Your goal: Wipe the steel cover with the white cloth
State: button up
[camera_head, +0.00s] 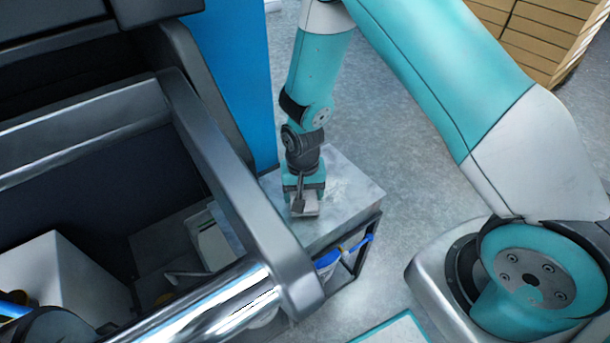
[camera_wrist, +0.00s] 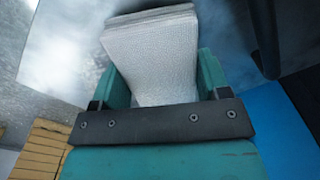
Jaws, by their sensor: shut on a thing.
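The white cloth (camera_wrist: 152,50) is a folded, textured pad between the two teal fingers of my gripper (camera_wrist: 155,75) in the wrist view. In the head view my gripper (camera_head: 303,192) points down, with the pale cloth (camera_head: 308,208) showing at its tip. The steel cover (camera_head: 350,192) is the flat grey top of a low stand, with pale cloudy smears beside the gripper. The cloth is at or just above this top; contact cannot be told. The steel surface (camera_wrist: 65,50) also shows behind the cloth in the wrist view, with whitish patches.
A dark machine frame with a shiny roller (camera_head: 215,310) fills the left and partly hides the stand. A blue panel (camera_head: 235,80) rises behind the stand. A blue-handled item (camera_head: 345,250) is at the stand's side. Stacked boxes (camera_head: 545,35) stand at top right. Grey floor is open between.

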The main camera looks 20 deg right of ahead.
jog(key=shift+r+p, duration=2.55)
jog(key=shift+r, duration=1.1)
